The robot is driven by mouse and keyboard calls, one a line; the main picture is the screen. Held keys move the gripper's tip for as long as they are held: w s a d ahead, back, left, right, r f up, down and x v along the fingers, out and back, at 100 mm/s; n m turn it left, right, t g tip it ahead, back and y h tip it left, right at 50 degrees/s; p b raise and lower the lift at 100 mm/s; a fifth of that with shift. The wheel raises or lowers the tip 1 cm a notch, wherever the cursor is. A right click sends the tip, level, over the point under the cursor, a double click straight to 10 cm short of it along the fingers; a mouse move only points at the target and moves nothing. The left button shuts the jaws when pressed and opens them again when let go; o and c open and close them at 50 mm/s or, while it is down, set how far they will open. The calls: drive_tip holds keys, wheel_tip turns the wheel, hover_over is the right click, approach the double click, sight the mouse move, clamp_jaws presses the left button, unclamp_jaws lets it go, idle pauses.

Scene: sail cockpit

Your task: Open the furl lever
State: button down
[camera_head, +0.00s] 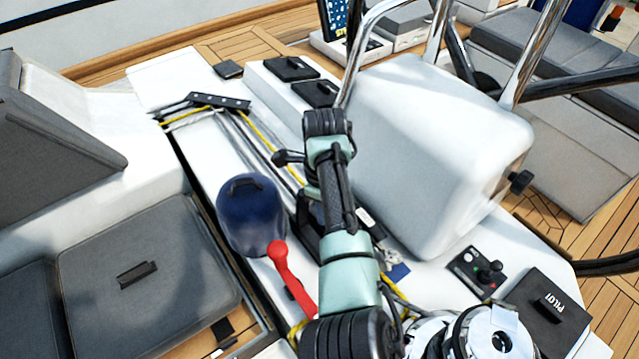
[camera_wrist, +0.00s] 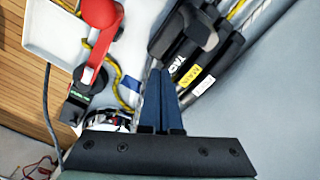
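Black clutch levers (camera_wrist: 190,42) lie side by side in the wrist view, at the upper right. One bears a white label and one a yellow label; I cannot surely read which is the furl lever. They appear to lie down along their bodies. My gripper (camera_wrist: 161,72) has two blue fingers close together with nothing between them. Its tips are just below and left of the nearer lever's end; contact cannot be told. In the head view the clutches (camera_head: 372,228) are partly hidden behind my arm, which also hides my gripper.
A red handle (camera_wrist: 88,58) stands left of my fingers; it also shows in the head view (camera_head: 281,262). A large white pedestal (camera_head: 430,150) stands right of my arm. Yellow and grey ropes (camera_head: 255,140) run along the white deck.

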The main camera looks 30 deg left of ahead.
drive_tip(key=d+p, duration=0.1)
drive_tip(key=p, duration=0.1)
drive_tip(key=s+d+p, duration=0.1)
drive_tip(key=d, duration=0.1)
drive_tip(key=shift+d+r+p, duration=0.1)
drive_tip(key=shift+r+p, duration=0.05)
drive_tip(key=shift+p, duration=0.25)
wheel_tip(320, 180, up, 6)
drive_tip(key=p, duration=0.6)
